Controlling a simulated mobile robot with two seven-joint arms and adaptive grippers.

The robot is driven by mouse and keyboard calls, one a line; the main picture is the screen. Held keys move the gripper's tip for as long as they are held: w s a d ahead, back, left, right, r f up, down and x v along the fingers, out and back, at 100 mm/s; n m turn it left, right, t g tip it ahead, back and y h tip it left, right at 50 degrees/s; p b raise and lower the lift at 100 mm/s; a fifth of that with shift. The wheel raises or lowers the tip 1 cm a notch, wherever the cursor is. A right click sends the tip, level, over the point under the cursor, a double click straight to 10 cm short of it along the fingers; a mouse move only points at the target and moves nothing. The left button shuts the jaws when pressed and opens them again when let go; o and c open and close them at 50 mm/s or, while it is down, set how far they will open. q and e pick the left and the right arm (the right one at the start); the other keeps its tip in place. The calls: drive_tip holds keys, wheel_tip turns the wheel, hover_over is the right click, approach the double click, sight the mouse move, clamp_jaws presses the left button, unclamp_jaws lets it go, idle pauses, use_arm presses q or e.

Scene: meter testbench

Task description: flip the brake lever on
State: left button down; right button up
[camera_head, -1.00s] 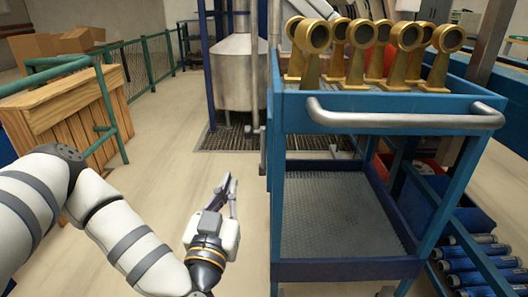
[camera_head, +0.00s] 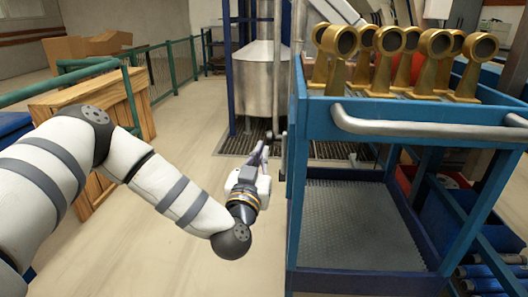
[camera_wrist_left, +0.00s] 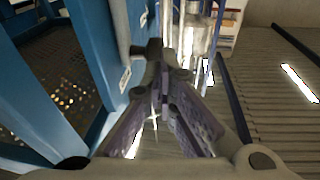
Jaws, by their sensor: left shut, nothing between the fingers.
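The blue cart (camera_head: 298,190) stands right of centre in the head view. The brake lever, a small grey lever (camera_head: 283,146), is on the cart's left side. In the left wrist view, a grey bar (camera_wrist_left: 122,32) runs along the blue side, with a dark end beside my fingertips. My left gripper (camera_head: 264,150) is just left of the lever, its fingers pointing away toward it. It is shut and empty, and the fingers meet in the left wrist view (camera_wrist_left: 160,72). Whether the fingertips touch the lever I cannot tell. My right gripper is out of sight.
Several gold ring-topped parts (camera_head: 435,60) stand on the cart's top shelf, behind a grey handle (camera_head: 430,128). The lower shelf (camera_head: 350,225) is empty. A metal tank (camera_head: 267,80) stands behind. Wooden crates and a green railing (camera_head: 165,65) are at left. The floor between is clear.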

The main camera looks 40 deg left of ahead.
use_arm(q)
drive_tip(key=shift+x, duration=1.2)
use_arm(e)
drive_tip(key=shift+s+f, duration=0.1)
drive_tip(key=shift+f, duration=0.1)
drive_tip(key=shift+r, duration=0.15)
